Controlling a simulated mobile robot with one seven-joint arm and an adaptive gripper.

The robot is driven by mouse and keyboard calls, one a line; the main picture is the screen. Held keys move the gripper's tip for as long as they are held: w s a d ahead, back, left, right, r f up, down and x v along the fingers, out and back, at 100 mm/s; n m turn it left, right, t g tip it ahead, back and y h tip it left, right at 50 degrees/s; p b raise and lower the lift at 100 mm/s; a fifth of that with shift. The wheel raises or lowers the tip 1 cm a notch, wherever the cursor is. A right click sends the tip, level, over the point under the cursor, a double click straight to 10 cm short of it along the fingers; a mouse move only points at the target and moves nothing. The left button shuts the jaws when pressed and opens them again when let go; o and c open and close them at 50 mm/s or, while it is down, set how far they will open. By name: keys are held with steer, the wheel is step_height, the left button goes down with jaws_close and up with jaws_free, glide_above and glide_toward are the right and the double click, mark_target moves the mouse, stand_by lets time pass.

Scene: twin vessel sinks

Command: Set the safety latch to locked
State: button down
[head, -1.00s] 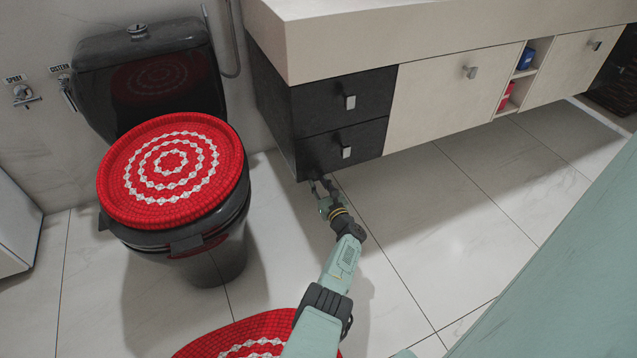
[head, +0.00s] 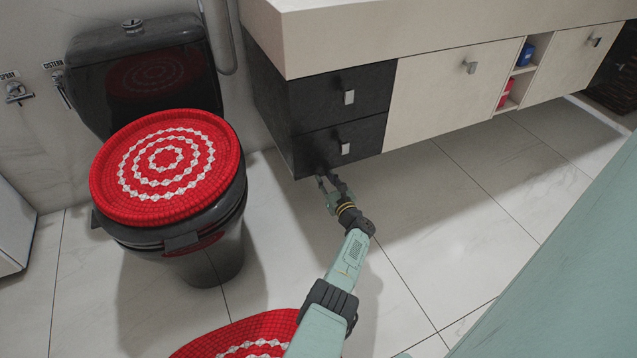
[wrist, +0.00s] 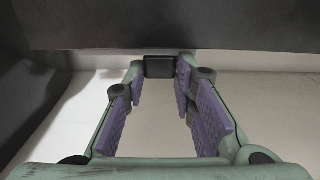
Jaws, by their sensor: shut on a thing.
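My gripper (head: 329,182) is low at the front bottom edge of the dark cabinet, under its lower drawer (head: 343,146). In the wrist view, its two purple-padded fingers reach forward, and a small dark block (wrist: 160,67) sits between the fingertips. My gripper is shut on this block, with the fingers held apart by its width. The block is just below the dark panel (wrist: 160,24). It may be the safety latch, but no label or lock marking shows. The head view is too small to show the block clearly.
The upper drawer (head: 343,97) and a beige door (head: 448,85) are closed. A black toilet (head: 215,255) with a red lid cover (head: 165,165) stands at left. A red mat (head: 235,338) lies by my arm. The tiled floor (head: 450,215) to the right is clear.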

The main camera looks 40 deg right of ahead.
steer(key=shift+d, duration=0.25)
steer(key=c, duration=1.3)
jaws_free()
steer(key=shift+s, duration=0.1)
